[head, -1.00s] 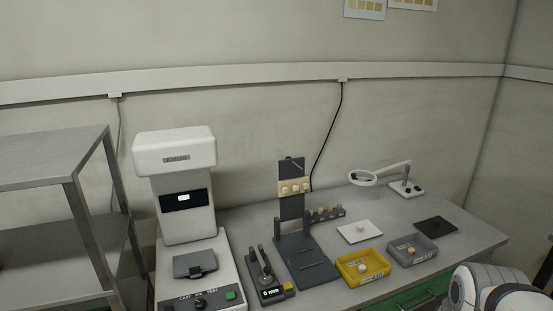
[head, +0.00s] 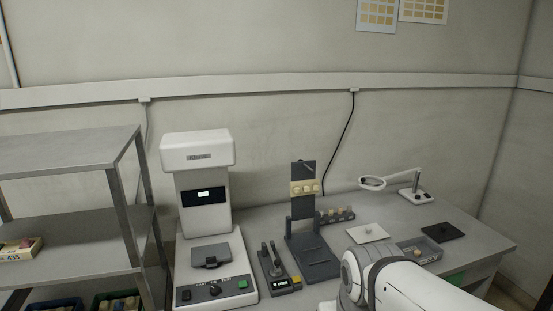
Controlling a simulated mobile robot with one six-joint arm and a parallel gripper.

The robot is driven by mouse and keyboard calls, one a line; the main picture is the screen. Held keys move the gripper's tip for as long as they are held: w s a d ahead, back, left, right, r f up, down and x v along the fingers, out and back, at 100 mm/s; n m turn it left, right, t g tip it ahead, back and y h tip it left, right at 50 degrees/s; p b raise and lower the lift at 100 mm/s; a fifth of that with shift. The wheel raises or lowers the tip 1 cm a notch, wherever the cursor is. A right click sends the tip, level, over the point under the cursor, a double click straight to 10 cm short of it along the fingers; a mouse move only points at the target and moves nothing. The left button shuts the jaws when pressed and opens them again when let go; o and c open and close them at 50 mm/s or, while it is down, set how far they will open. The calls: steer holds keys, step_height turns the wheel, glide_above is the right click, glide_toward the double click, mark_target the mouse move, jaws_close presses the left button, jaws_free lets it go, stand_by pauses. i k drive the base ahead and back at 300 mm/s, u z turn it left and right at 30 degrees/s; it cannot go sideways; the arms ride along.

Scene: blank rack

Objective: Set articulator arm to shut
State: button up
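The articulator is a dark grey hinged device on the bench. Its arm (head: 304,178) stands upright, swung up from the flat base (head: 313,262), and carries a row of small beige pieces (head: 304,188). A short lever or pin sticks out near its top. My white arm reaches in from the lower right, in front of the bench and to the right of the articulator. My gripper is not in view.
A white machine (head: 203,215) with a small display and a small gauge (head: 277,273) stand left of the articulator. A block rack (head: 338,214), white tile (head: 366,233), grey tray (head: 420,250), dark pad (head: 444,232) and magnifier lamp (head: 373,183) are to the right. Metal shelves (head: 75,150) stand at left.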

mark_target(304, 184)
steer(key=z, duration=0.05)
steer(key=i, duration=1)
steer(key=u, duration=0.05)
